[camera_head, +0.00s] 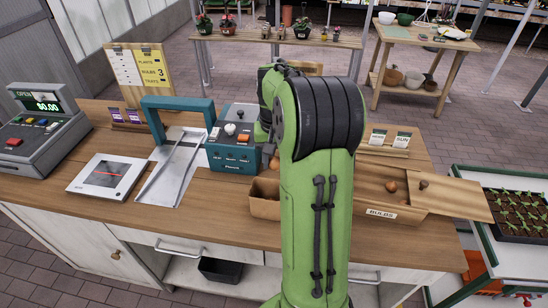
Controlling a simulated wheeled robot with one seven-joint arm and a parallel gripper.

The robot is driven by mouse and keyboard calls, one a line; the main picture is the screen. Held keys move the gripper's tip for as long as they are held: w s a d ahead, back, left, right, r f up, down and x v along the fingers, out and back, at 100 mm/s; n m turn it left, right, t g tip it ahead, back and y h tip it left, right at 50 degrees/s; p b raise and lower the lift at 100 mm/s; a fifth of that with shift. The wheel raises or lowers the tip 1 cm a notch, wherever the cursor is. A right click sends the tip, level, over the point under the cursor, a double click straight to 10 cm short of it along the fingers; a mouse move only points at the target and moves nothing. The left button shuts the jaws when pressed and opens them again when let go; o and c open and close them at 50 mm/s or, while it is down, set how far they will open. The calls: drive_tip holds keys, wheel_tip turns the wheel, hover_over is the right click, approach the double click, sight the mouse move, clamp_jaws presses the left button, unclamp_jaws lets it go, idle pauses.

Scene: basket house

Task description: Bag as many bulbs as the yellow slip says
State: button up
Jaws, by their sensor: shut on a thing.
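A wooden board (143,90) at the back left carries a white slip and a yellow slip (152,68). The yellow slip has a line that looks like "BULBS 3"; its other small print is hard to read. A wooden box labelled BULBS (382,212) stands right of my arm, with a brown bulb (391,187) visible inside. A wooden panel (460,198) lies at its right end, with a small brown knob or bulb on it. A brown open-topped container (264,206), possibly the bag, is partly hidden left of my arm. My green arm hides my gripper's fingers.
A teal machine with buttons (235,155), a metal tray with a teal handle (170,170), a flat scale (107,176) and a till (42,130) fill the left of the counter (210,222). Seed packets (402,140) stand behind the bulb box. A seedling tray (518,212) is at far right.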

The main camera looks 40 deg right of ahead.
sight(275, 170)
wheel_tip(275, 170, down, 5)
drive_tip(key=b, duration=0.3)
drive_tip(key=shift+r, duration=0.2)
drive_tip(key=o, duration=1.1)
drive_tip(key=shift+r, duration=0.1)
wheel_tip(275, 170, up, 16)
drive_tip(key=p, duration=0.4)
